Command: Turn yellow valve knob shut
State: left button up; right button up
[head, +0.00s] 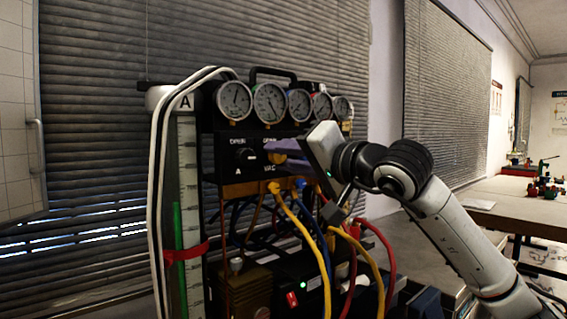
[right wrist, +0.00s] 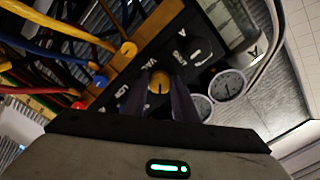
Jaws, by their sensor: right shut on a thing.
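The yellow valve knob (right wrist: 160,83) sits on the dark front panel of the gauge rig, beside the VAC label. It shows between my two fingertips in the right wrist view. My right gripper (right wrist: 163,88) is shut on it, one finger on each side. In the head view the right gripper (head: 279,150) reaches the panel from the right, and its fingers hide most of the knob (head: 277,158). The knob's pointer mark is too small to read surely. My left gripper is not in view.
A black knob (head: 247,155) marked A is left of the yellow one. Several round gauges (head: 270,103) line the rig's top. Yellow, blue and red hoses (head: 303,230) hang below the panel. A bench (head: 500,205) stands at the right.

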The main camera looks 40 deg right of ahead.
jog(key=m+b, duration=0.1)
jog(key=m, duration=0.3)
jog(key=shift+m, duration=0.4)
jog(key=m+b, duration=0.1)
jog(key=m, duration=0.2)
jog(key=shift+m, duration=0.8)
jog(key=o, duration=1.1)
jog(key=shift+c, duration=0.2)
jog(key=shift+s+b, duration=0.1)
jog(key=shift+b, duration=0.2)
